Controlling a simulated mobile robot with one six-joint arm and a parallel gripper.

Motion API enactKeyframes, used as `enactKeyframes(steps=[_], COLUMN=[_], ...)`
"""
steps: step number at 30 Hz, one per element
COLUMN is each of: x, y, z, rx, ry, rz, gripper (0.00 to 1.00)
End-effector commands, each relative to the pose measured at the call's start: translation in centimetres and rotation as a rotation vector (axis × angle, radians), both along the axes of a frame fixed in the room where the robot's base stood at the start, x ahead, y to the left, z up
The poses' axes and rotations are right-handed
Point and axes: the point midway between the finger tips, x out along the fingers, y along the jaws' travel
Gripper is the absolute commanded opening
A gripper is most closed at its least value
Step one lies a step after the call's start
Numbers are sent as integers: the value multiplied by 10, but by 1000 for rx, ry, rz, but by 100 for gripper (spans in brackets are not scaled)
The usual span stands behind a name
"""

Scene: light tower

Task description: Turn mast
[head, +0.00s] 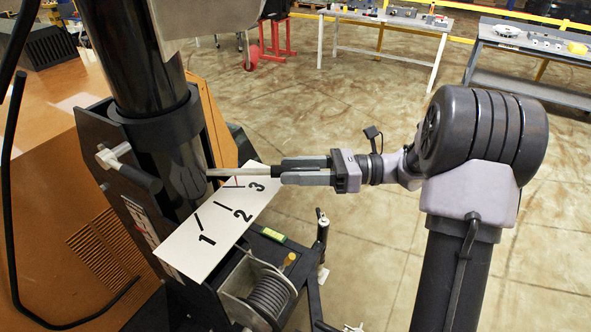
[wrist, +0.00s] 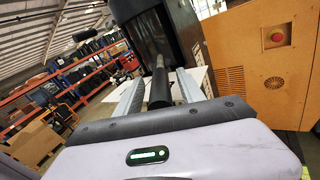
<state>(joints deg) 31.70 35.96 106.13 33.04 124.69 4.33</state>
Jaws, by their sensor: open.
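The mast (head: 140,80) is a thick black upright tube in a dark collar at the left of the head view. A metal rod with a black grip, the mast handle (head: 225,172), sticks out from it to the right, over a white plate (head: 190,250) marked 1, 2 and 3, close to the 3. My gripper (head: 284,171) is at the handle's outer end. In the wrist view the handle's black grip (wrist: 160,88) lies between my two open fingers, with a gap seen on each side. Whether a finger touches it I cannot tell.
A second lever (head: 128,168) with a black grip is on the tower's left side. A winch drum (head: 268,295) and an outrigger post (head: 321,235) stand below the plate. An orange cabinet (wrist: 262,60) is close by. Workbenches (head: 385,22) stand far back; the floor right is clear.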

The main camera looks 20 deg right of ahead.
Motion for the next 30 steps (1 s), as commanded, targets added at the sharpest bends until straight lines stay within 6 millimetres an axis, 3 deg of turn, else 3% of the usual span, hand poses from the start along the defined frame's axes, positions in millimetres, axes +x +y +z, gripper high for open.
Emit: enactKeyframes(steps=[2, 9, 30], x=[0, 0, 0], y=[0, 0, -1], z=[0, 0, 0], rx=[0, 0, -1], ry=[0, 0, -1], rz=[0, 0, 0], gripper=[44, 0, 0])
